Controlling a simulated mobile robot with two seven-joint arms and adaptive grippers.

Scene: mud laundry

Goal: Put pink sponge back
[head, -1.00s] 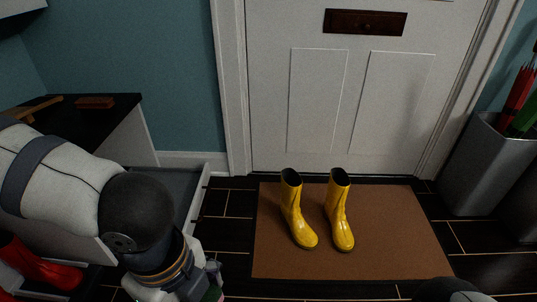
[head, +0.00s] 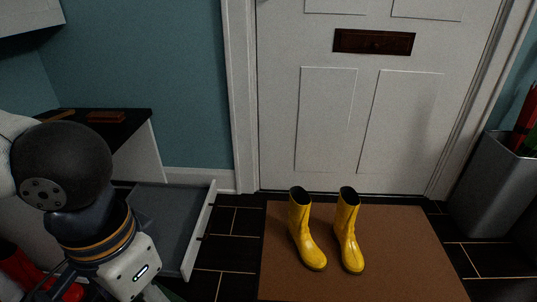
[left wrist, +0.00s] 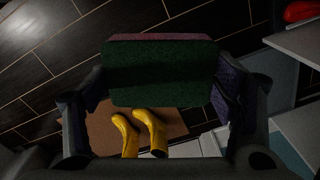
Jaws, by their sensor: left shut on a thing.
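The pink sponge (left wrist: 160,72) is in the left wrist view, with its dark green scouring face toward the camera and a pink edge along the top. My left gripper (left wrist: 160,88) is shut on it, one finger at each side. In the head view my left arm comes in from the left, and its fingers and the sponge are mostly hidden below the wrist. My right gripper is in neither view now.
An open grey drawer (head: 165,215) extends from the cabinet with the black top (head: 135,122), which bears a brown brush (head: 106,117). Yellow boots (head: 303,232) stand on a brown mat (head: 400,260) by the white door (head: 325,120). A metal bin (head: 490,185) stands right.

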